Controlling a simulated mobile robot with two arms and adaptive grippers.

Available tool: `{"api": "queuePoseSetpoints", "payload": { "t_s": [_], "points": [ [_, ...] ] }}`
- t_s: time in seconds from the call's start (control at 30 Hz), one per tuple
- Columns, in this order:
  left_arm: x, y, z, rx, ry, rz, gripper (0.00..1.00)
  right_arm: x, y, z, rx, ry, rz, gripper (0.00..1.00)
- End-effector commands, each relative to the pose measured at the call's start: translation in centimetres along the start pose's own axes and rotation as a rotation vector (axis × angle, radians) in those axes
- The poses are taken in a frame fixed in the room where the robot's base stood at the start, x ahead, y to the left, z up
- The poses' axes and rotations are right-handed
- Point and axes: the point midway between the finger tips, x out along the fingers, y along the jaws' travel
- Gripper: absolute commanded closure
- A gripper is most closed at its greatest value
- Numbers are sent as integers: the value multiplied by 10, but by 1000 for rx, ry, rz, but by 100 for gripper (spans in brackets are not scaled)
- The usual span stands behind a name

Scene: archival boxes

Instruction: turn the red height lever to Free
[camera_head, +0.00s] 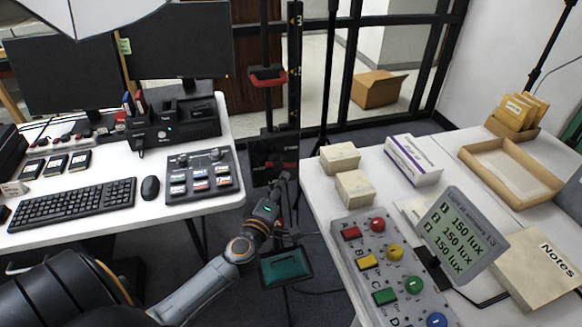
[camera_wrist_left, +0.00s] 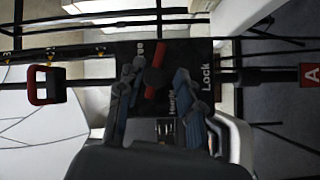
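The red height lever (camera_wrist_left: 151,91) is a short red bar with a dark round hub, on a black panel (camera_wrist_left: 188,50) in the left wrist view. The panel has white lettering: "Lock" at the right, "Height" below the hub, and a partly hidden word ending in "ee" at the left. My left gripper (camera_wrist_left: 160,74) is open, its fingers on either side of the lever; I cannot tell if they touch it. In the head view, my left gripper (camera_head: 279,184) is in front of the lower part of the black panel (camera_head: 273,150); the lever is not clear there. My right gripper is out of view.
A red handle (camera_head: 268,77) sits on the column above the panel. A left desk with keyboard (camera_head: 72,204) and control box (camera_head: 199,177), and a right table with button panel (camera_head: 390,270) and boxes (camera_head: 413,160), flank the arm. A green tray-like piece (camera_head: 286,268) is below.

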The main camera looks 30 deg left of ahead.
Motion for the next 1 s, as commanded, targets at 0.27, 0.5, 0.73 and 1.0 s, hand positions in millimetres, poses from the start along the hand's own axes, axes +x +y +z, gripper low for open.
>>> {"api": "queuePoseSetpoints", "payload": {
  "t_s": [0.27, 0.5, 0.73, 1.0],
  "points": [
    [54, -1, 1, 0, 0, 0, 64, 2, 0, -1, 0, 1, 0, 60],
    [72, -1, 1, 0, -2, -1, 64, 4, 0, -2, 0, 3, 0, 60],
    [74, 0, 1, 0, -2, -1, 64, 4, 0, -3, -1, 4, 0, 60],
    [74, -1, 1, 0, -1, -1, 100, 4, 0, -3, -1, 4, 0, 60]
  ]
}}
